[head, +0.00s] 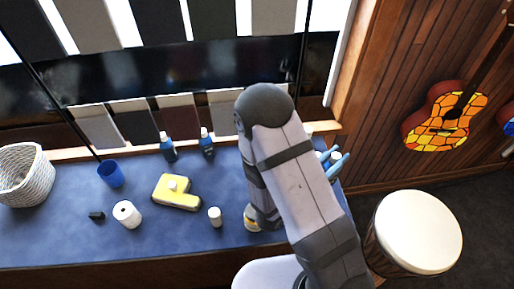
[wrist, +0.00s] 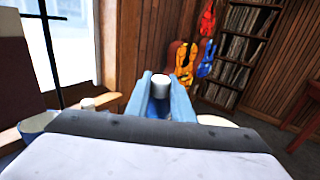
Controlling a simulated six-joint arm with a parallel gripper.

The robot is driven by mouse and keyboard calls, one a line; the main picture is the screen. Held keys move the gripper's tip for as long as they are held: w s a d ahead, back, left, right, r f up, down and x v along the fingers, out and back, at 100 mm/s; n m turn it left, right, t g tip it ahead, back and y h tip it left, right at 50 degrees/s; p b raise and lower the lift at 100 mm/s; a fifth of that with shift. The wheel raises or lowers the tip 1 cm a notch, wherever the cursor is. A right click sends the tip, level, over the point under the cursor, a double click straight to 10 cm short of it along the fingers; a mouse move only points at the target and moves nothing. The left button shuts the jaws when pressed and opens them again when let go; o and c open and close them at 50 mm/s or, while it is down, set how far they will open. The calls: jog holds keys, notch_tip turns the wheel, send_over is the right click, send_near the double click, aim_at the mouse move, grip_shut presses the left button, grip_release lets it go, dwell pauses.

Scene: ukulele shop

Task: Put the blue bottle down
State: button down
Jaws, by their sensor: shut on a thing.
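My gripper (head: 335,162) is at the right end of the blue counter in the head view, partly hidden behind my arm. In the wrist view its two light-blue fingers (wrist: 160,92) are shut on the blue bottle (wrist: 160,107). The bottle's white top shows between the fingertips, and its lower part is hidden. From these views I cannot tell whether its base touches the counter. Two other blue bottles stand upright at the back of the counter, one on the left (head: 168,149) and one on the right (head: 207,146).
The blue counter (head: 60,240) also holds a white basket (head: 25,178), a blue cup (head: 110,175), a white roll (head: 127,214), a yellow object (head: 177,194) and a small white container (head: 215,217). A white-topped drum (head: 420,230) stands right of the counter.

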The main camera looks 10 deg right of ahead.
jog(key=w+a+r+n+t+y+p, duration=0.4)
jog(key=a+r+p, duration=0.3)
jog(key=a+p, duration=0.5)
jog(key=w+a+f+t+y+b, duration=0.15)
jog(key=w+a+f+b, duration=0.6)
jog(key=b, duration=0.95)
jog(key=w+a+n+t+y+b, duration=0.2)
jog(key=w+a+n+y+b, duration=0.15)
jog(key=w+a+b, duration=0.7)
notch_tip(320, 180, down, 10)
jog(key=w+d+p, duration=0.1)
jog(key=d, duration=0.1)
jog(key=shift+w+d+r+p, duration=0.2)
jog(key=shift+w+d+p, duration=0.05)
jog(key=shift+d+p, duration=0.05)
jog(key=shift+f, duration=0.1)
